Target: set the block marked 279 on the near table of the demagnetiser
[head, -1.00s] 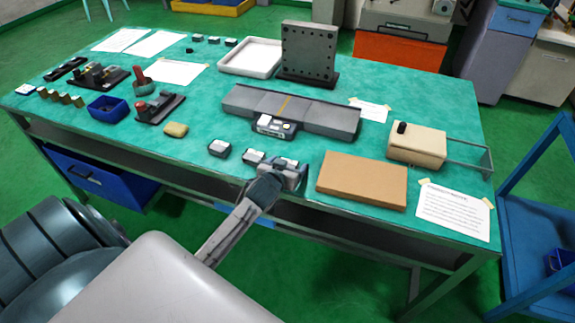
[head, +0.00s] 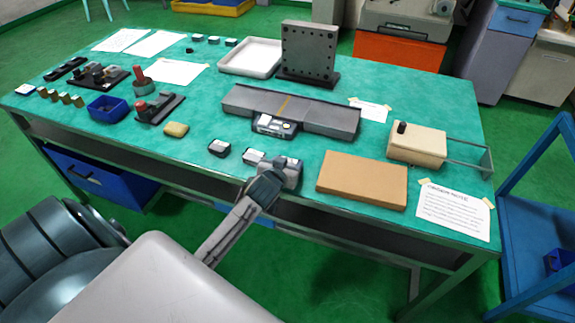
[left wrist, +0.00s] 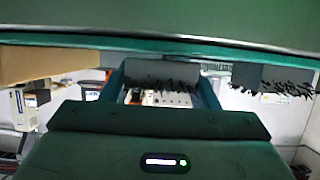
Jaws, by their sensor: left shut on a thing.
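The demagnetiser (head: 235,99) is a long flat grey unit with a yellow stripe across its middle and a small control panel on its front. My left gripper (head: 279,172) is at the table's front edge, shut on a grey block (head: 292,163). In the left wrist view this block (left wrist: 160,72) sits between the fingers, with dark bristly filings on one face. A second grey block (head: 253,156) is close beside it on the left, and also shows in the left wrist view (left wrist: 272,76). A third block (head: 219,147) lies further left. No number is legible. My right gripper is out of view.
A brown board (head: 362,182) lies right of the gripper. A beige box with a wire frame (head: 417,146) stands beyond it. A drilled angle plate (head: 309,52) and white tray (head: 250,58) stand behind the demagnetiser. Green mat is clear between the blocks and demagnetiser.

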